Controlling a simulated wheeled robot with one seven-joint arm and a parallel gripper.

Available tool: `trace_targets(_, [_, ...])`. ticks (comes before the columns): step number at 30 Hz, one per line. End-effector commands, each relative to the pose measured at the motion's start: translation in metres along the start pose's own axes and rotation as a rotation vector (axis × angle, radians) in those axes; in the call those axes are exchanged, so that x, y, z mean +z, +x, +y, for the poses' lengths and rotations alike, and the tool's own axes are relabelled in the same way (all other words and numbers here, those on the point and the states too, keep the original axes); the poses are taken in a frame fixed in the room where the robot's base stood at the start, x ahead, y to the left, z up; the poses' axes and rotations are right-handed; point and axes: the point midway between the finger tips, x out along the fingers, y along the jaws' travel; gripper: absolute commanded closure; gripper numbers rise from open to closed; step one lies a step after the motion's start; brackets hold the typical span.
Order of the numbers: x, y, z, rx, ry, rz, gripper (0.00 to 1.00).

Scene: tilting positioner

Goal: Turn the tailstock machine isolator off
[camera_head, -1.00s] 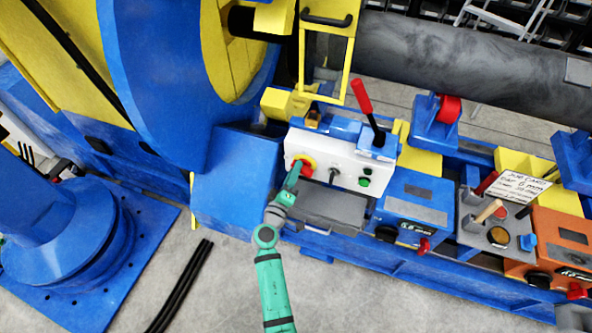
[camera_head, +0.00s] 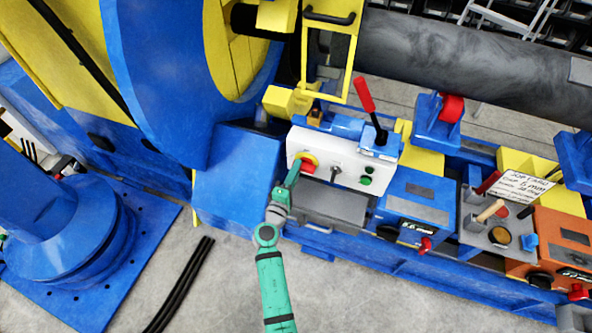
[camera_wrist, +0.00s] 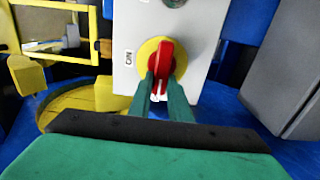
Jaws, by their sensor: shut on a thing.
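The isolator is a red rotary handle (camera_head: 308,166) on a yellow round plate, at the left of a white control panel (camera_head: 345,160). In the wrist view the red handle (camera_wrist: 162,58) stands nearly upright in the picture, across its yellow plate (camera_wrist: 147,50). A sideways "ON" label is left of the plate; any other label is hidden. My green gripper (camera_wrist: 162,86) has its fingers on either side of the handle's lower part, closed on it. In the head view my gripper (camera_head: 293,176) reaches the handle from below left.
Right of the isolator the panel has a small black switch (camera_head: 335,173) and green buttons (camera_head: 366,175). A red-knobbed lever (camera_head: 366,96) rises behind the panel. A grey box (camera_head: 330,207) sits below it, and a blue housing (camera_head: 235,180) is close on the left.

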Motion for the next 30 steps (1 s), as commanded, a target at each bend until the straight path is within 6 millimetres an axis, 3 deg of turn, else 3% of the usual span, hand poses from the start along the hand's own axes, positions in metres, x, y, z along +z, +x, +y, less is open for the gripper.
trace_targets(8, [0.001,-0.001,-0.002,-0.003,-0.004,-0.001,1.0])
trace_targets(9, [0.001,-0.001,-0.002,-0.003,-0.004,-0.001,0.76])
trace_targets(11, [0.001,-0.001,-0.002,-0.003,-0.003,-0.001,0.64])
trace_targets(22, [0.001,-0.005,-0.001,-0.002,-0.002,-0.001,0.64])
trace_targets(30, [0.001,-0.047,-0.003,-0.003,-0.003,0.0,0.64])
